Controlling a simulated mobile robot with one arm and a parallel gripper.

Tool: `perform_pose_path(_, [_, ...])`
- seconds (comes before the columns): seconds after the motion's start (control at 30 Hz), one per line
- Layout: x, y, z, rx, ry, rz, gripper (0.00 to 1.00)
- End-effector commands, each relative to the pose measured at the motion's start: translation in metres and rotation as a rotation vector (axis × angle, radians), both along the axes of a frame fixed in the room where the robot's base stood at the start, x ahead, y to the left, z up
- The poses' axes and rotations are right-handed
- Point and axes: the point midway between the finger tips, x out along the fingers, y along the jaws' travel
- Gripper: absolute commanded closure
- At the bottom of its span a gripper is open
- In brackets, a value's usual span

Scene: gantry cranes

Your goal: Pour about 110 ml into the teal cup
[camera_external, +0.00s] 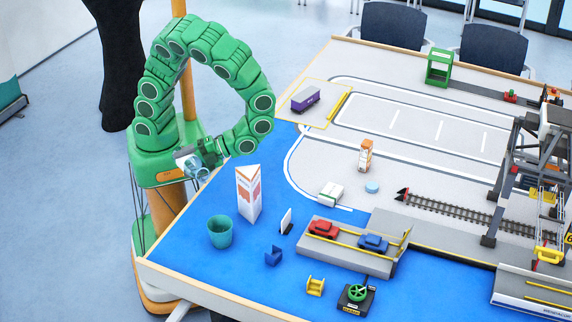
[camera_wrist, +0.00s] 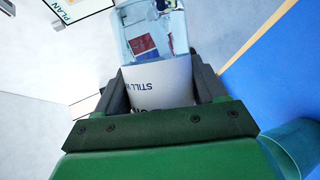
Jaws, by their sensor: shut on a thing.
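The teal cup (camera_external: 220,233) stands upright on the blue table area near its left edge. Part of it also shows at the lower right of the wrist view (camera_wrist: 296,150). My gripper (camera_external: 196,160) is shut around a clear bluish bottle (camera_external: 189,164) with a white label. In the wrist view the bottle (camera_wrist: 153,38) sits between both fingers of my gripper (camera_wrist: 160,88), and its label reads "STILL W…". The bottle is up and left of the cup, near the table's left edge and apart from the cup. Its tilt and water level are hard to tell.
A tall white and orange triangular sign (camera_external: 249,194) stands close behind the cup's right side. A blue bracket (camera_external: 273,256), a yellow spool (camera_external: 315,286) and a grey platform with toy cars (camera_external: 345,262) lie to the right. Blue table between cup and bracket is clear.

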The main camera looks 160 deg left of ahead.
Motion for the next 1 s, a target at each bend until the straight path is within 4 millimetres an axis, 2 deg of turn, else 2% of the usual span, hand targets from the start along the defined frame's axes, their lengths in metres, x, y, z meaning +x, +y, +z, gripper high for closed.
perform_pose_path(1.0, [0.0,-0.004,-0.015,0.02,-0.122,-0.011,0.69])
